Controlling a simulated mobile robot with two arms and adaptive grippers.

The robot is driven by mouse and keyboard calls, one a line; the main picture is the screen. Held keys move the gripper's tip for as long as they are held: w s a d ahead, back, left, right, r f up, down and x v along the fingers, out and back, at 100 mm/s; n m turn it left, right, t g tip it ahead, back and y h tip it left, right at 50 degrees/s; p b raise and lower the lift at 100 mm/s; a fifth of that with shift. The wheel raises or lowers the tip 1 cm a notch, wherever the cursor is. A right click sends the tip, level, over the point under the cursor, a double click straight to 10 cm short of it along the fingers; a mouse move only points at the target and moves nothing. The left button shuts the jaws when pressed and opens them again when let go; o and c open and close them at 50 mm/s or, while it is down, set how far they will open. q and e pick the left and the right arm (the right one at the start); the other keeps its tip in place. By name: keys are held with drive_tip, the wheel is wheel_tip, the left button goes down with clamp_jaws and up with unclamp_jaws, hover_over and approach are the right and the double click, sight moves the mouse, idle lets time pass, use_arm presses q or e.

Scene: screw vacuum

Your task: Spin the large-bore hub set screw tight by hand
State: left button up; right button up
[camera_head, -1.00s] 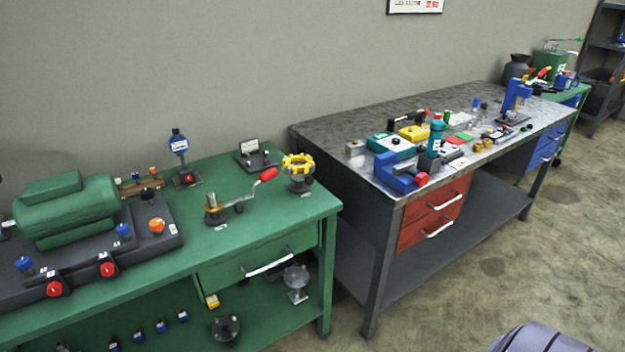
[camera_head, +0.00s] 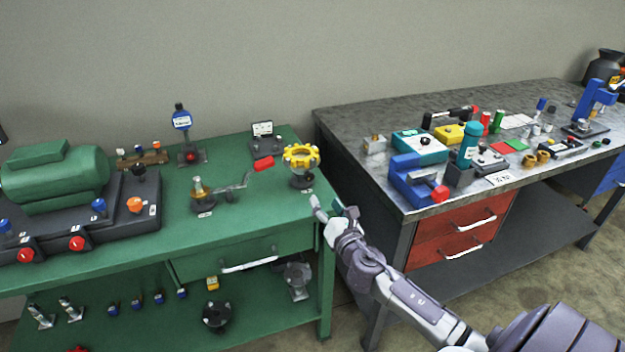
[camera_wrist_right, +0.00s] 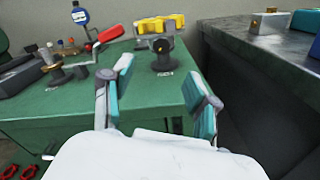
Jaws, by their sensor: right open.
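A yellow toothed hub with a wide bore (camera_head: 300,155) sits on a dark round stand near the right end of the green bench. A small dark knob (camera_head: 308,177), which looks like its set screw, sticks out of the side below the teeth. In the right wrist view the yellow hub (camera_wrist_right: 160,24) is straight ahead at the top, with the dark knob (camera_wrist_right: 162,45) facing me. My right gripper (camera_head: 332,206) is open and empty at the bench's front right corner, apart from the hub. Its two fingers (camera_wrist_right: 155,80) frame bare green bench top. My left gripper is out of view.
A crank (camera_head: 233,187) with a red grip (camera_head: 264,163) stands left of the hub. A labelled dark block (camera_head: 265,143) is behind. A green motor (camera_head: 55,180) fills the left. The metal bench (camera_head: 350,125) with tools stands to the right across a narrow gap.

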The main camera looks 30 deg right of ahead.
sight(310, 177)
drive_tip(key=x, duration=1.1)
drive_tip(key=shift+w+d+f+b, duration=0.1)
drive_tip(key=shift+d+b, duration=0.15)
drive_tip(key=shift+b, duration=0.1)
clamp_jaws()
